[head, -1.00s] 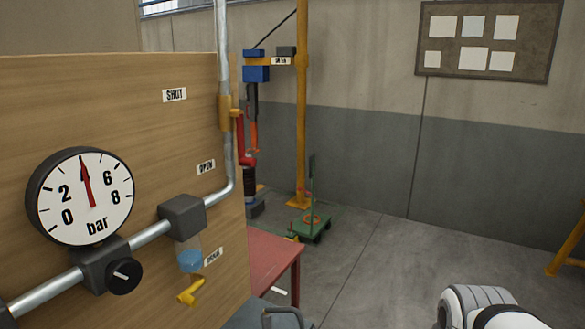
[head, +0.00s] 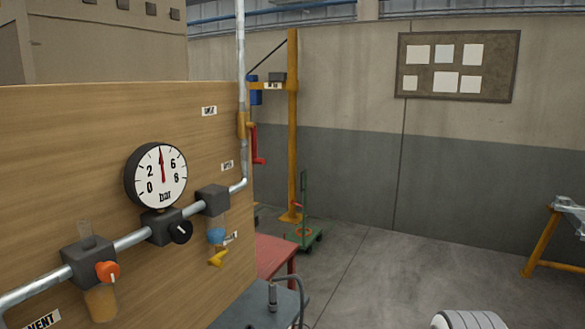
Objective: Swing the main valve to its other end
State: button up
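The main valve is on the upright pipe at the right edge of the wooden panel. Its body (head: 242,125) is brass-yellow. Its red lever (head: 255,146) hangs downward, with its handle end low, about level with the lower label. The upper label (head: 209,111), readable as SHUT in the earlier view, and the lower label (head: 228,166), OPEN there, sit left of the pipe. A white rounded part of my arm shows at the bottom right. My gripper's fingers are out of view, and nothing of mine touches the lever.
A bar gauge (head: 156,176) reads about 4. A black knob (head: 180,231), an orange vent knob (head: 107,271) and a yellow drain handle (head: 217,258) line the lower pipe. A red table (head: 272,252) and green trolley (head: 305,238) stand beyond. The floor at right is mostly clear.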

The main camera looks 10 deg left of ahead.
aim_at(252, 126)
jog(key=u, duration=0.15)
jog(key=i, duration=0.85)
jog(key=z, duration=0.05)
